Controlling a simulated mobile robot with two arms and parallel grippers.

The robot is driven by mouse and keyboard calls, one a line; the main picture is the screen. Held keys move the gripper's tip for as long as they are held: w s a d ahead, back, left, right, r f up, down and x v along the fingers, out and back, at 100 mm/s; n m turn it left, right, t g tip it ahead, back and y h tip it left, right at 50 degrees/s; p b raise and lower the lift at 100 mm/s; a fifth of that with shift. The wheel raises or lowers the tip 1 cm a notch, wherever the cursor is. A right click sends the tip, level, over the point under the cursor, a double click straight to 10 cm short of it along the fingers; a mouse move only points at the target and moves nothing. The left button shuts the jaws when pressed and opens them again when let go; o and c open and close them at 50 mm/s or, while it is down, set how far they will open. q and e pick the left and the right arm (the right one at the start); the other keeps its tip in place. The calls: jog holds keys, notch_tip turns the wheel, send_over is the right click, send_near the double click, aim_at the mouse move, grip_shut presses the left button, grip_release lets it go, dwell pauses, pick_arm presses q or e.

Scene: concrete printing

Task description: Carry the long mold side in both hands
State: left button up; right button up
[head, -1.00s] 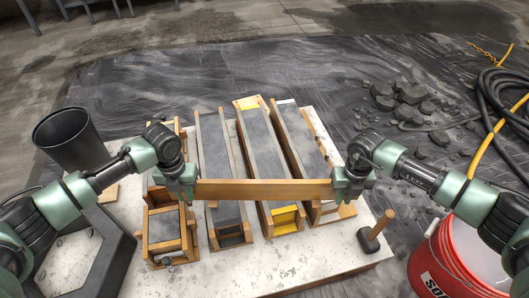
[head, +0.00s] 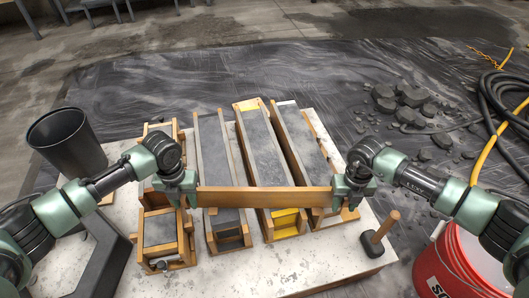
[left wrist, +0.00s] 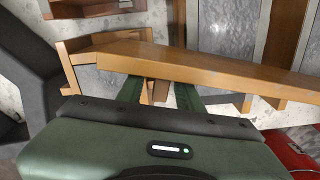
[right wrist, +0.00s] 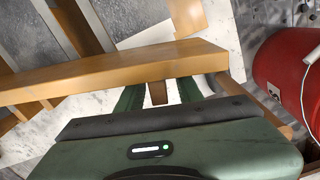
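The long mold side, a plain wooden board (head: 265,198), spans level between my two grippers, in front of the near ends of the molds. My left gripper (head: 180,192) is at its left end and my right gripper (head: 350,188) at its right end. In the left wrist view the board (left wrist: 205,70) crosses just past the fingers, with a small wooden block between them. The right wrist view shows the board (right wrist: 120,70) the same way, with a block between the fingers. Both grippers look shut on the board's blocks, and it appears held above the table.
Several wood-framed molds filled with grey concrete (head: 264,150) stand on the white table (head: 300,268). A mallet (head: 379,235) stands at the table's right edge. A red bucket (head: 450,270) is at right, a black bucket (head: 68,142) at left. A hexagonal form (head: 105,250) lies lower left.

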pick_arm(q)
notch_tip(320, 180, up, 12)
jog(key=shift+f, duration=0.15)
pick_arm(e)
jog(key=shift+r, duration=0.2)
notch_tip(320, 180, up, 12)
jog(key=shift+f, duration=0.2)
dwell(0.6)
